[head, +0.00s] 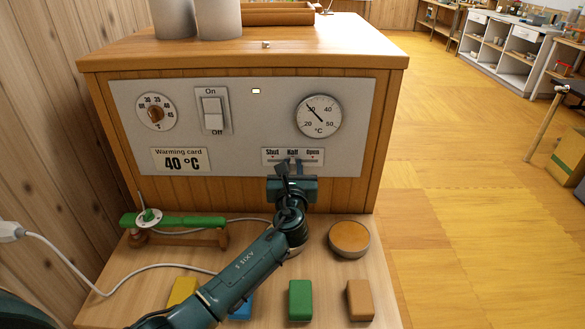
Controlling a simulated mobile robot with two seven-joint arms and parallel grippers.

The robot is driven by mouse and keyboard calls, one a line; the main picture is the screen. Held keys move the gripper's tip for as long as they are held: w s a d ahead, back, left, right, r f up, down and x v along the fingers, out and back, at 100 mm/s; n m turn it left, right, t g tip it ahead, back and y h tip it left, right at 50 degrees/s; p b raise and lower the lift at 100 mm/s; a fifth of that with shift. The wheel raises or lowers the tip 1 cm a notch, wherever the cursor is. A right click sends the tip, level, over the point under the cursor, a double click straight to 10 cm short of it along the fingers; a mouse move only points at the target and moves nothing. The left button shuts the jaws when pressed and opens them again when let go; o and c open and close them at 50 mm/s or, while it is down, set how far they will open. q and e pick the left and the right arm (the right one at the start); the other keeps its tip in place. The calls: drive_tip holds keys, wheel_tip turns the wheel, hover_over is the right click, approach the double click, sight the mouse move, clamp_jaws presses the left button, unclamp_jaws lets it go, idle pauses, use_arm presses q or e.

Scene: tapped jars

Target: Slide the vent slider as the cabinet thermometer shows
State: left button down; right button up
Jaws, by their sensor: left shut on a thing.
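The vent slider's plate (270,157) is low on the right of the cabinet's grey panel, marked Shut, Half and Open. My left gripper (290,167) is at the plate, shut on the slider's knob, which the fingers mostly hide. The fingers are below the word Half; the exact slider position is hard to tell. The cabinet thermometer (318,116) is a round white dial above, marked 20 to 50 °C. Its dark needle points up and left, close to 30. My right gripper is not in view.
The panel also has a temperature dial (155,111), an On/Off switch (212,111) and a warming card (181,160) reading 40 °C.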

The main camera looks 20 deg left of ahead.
sight(271, 160)
use_arm(q)
drive_tip(key=shift+a, duration=0.1)
